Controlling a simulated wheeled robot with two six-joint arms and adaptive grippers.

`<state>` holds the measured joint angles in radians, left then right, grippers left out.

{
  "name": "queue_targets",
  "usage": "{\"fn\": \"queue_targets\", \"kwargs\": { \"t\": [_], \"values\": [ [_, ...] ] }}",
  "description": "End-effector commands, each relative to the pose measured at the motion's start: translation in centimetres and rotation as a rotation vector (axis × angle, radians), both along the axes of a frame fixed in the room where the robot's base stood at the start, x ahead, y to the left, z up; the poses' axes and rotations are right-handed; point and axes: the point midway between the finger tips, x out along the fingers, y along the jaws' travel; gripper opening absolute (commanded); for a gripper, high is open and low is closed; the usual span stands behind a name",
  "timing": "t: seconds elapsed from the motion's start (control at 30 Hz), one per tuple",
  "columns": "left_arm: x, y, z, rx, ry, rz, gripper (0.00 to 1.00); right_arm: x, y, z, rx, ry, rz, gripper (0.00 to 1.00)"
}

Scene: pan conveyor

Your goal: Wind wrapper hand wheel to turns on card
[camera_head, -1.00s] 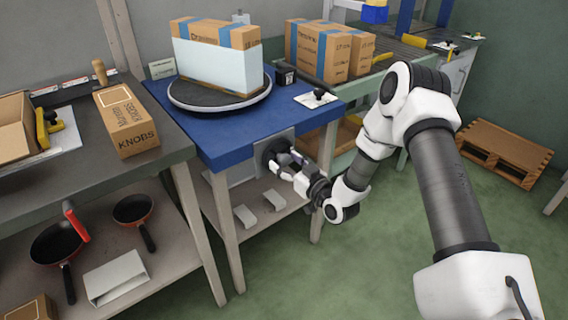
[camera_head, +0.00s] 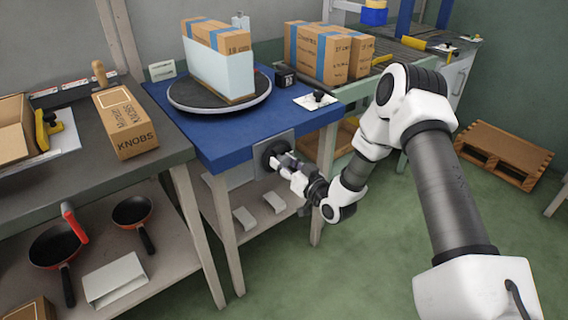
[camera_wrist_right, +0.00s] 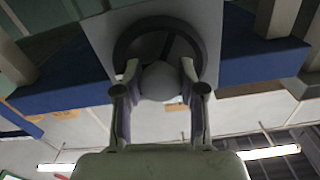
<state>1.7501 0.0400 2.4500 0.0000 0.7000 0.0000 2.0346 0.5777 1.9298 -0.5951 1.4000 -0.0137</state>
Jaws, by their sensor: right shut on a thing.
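The hand wheel (camera_head: 268,152) is a dark disc on a grey plate at the front of the blue wrapper table (camera_head: 225,150). My right gripper (camera_head: 283,162) is shut on this knob, a finger on each side in the wrist view (camera_wrist_right: 160,70). The turntable (camera_head: 195,102) bears a carton (camera_head: 228,38) with blue tape, its lower part covered in pale film. A small card (camera_head: 162,70) stands behind left of the turntable; its text is unreadable. My left gripper is not in view.
A KNOBS box (camera_head: 125,122) stands on the grey bench at left; pans (camera_head: 132,210) lie on the shelf below. Taped cartons (camera_head: 318,50) stand at back right. A pallet (camera_head: 503,153) lies on the open green floor. A white plate with a black knob (camera_head: 318,98) is on the table.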

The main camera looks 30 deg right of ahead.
Motion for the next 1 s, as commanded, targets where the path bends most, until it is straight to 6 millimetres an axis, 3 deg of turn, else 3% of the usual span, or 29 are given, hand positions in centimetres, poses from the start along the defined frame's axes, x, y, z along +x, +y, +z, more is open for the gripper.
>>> {"fn": "queue_targets", "kwargs": {
  "t": [0.13,0.17,0.2,0.5,0.63,1.0],
  "values": [
    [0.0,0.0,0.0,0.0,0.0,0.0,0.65,0.0,0.0,0.0,-0.002,0.0,0.0,0.05],
    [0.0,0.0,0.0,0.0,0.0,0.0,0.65,0.0,0.0,0.0,-0.002,0.0,0.0,0.5],
    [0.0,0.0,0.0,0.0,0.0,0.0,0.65,0.0,0.0,0.0,-0.002,0.0,0.0,0.65],
    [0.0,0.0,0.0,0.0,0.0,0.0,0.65,0.0,0.0,0.0,-0.002,0.0,0.0,0.65],
    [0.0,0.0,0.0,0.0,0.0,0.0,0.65,-1.0,-0.2,0.0,-0.001,0.001,-0.003,0.65],
    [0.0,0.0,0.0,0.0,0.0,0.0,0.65,-9.8,-0.9,0.0,0.005,0.0,-0.006,0.65]
  ]
}}
